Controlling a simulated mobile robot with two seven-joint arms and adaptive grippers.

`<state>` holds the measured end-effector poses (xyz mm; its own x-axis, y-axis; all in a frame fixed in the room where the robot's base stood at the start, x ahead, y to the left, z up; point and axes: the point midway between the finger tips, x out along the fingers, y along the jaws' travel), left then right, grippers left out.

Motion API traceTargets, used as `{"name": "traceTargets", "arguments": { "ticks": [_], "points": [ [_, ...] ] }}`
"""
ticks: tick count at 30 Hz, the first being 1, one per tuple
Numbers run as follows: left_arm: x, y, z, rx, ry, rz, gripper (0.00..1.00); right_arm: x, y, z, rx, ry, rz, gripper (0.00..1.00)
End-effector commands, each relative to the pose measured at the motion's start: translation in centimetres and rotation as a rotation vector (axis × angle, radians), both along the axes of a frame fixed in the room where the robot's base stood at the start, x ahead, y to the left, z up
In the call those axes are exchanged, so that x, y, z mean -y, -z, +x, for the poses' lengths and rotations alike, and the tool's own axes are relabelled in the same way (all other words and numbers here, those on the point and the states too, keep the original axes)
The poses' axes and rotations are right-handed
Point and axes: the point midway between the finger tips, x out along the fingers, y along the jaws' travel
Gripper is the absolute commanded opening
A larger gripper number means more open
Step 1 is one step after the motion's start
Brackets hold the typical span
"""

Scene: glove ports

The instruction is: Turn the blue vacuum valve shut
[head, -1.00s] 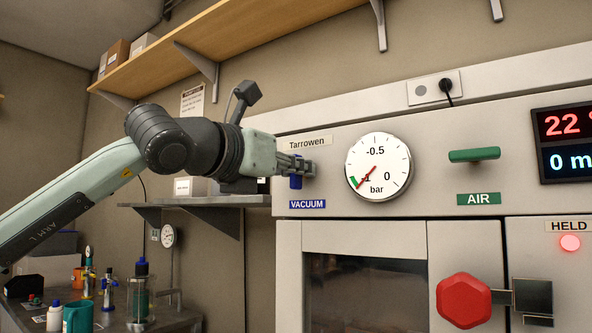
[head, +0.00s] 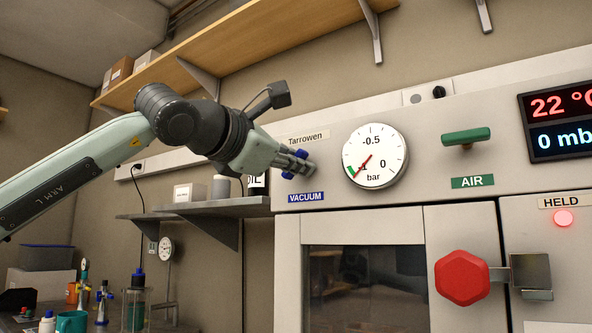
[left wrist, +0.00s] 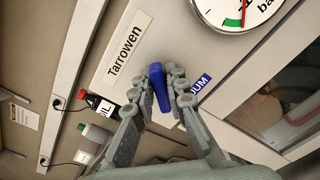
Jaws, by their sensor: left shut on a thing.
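The blue vacuum valve handle (head: 301,153) is on the oven's front panel, above the blue VACUUM label (head: 306,197) and left of the gauge. My left gripper (head: 297,162) is shut on it, and only blue ends show past the fingers in the head view. In the left wrist view the blue handle (left wrist: 160,88) lies between the two fingers (left wrist: 167,92), and its base is partly hidden. The round pressure gauge (head: 391,161) has its red needle pointing lower left, near the green mark. My right gripper is not in view.
A green AIR handle (head: 466,136) lies to the right of the gauge. A red door knob (head: 461,278) is below it. A grey shelf (head: 196,212) with bottles and a box is under my left arm. A wooden shelf (head: 230,45) runs overhead.

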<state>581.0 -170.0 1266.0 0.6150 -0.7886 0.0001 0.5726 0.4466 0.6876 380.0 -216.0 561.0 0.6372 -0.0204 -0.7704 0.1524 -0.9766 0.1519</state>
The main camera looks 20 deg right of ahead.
Motion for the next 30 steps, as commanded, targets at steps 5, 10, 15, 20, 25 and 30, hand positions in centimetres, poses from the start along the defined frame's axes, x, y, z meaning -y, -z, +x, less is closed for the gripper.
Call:
{"name": "traceTargets", "arguments": {
  "ticks": [5, 10, 15, 20, 25, 30],
  "points": [
    [0.0, 0.2, -0.1, 0.131, 0.000, 0.104, 0.00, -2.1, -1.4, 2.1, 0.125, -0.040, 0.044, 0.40],
    [0.1, 0.2, -0.1, 0.258, -0.001, 0.202, 0.00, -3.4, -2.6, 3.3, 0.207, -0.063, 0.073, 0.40],
    [0.1, 0.3, -0.1, 0.380, 0.001, 0.299, 0.00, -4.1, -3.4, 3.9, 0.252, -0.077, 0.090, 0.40],
    [0.1, 0.4, -0.2, 0.480, 0.001, 0.375, 0.00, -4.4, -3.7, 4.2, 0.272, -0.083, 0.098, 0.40],
    [0.1, 0.4, -0.2, 0.562, 0.001, 0.439, 0.00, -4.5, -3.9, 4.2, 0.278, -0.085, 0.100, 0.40],
    [0.1, 0.4, -0.2, 0.616, 0.001, 0.481, 0.00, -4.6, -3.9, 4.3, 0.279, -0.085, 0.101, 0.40]
  ]
}}
